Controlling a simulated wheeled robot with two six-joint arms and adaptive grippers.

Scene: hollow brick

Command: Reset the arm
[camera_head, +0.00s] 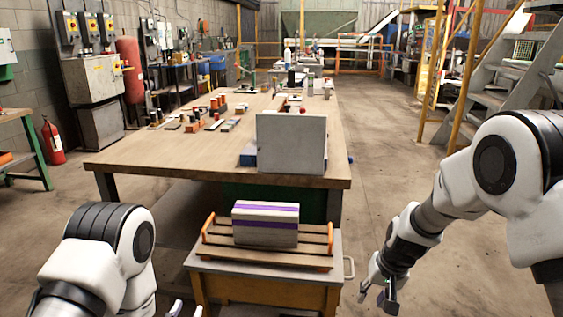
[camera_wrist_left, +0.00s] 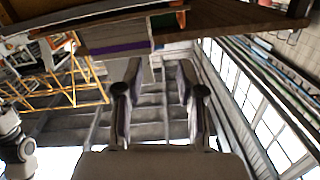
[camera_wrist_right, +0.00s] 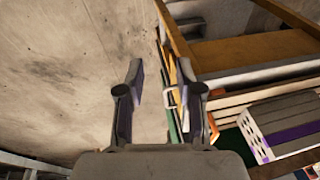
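A pale grey brick (camera_head: 265,232) with a purple stripe stands on a slatted tray (camera_head: 316,258) with orange end handles. The brick also shows at the top of the left wrist view (camera_wrist_left: 112,33) and at the lower right of the right wrist view (camera_wrist_right: 290,115). My left gripper (camera_head: 187,309) is partly cut off by the bottom edge, left of the tray. Its fingers are apart and empty in the left wrist view (camera_wrist_left: 158,68). My right gripper (camera_head: 376,290) hangs right of the tray, clear of it. Its fingers are apart and empty in the right wrist view (camera_wrist_right: 160,66).
The tray rests on a small cart (camera_head: 210,266) with a side handle (camera_head: 349,268). Behind it is a wooden workbench (camera_head: 200,150) bearing a grey panel (camera_head: 291,143) and several small parts. Yellow-railed stairs (camera_head: 490,100) stand at right. The floor right of the bench is clear.

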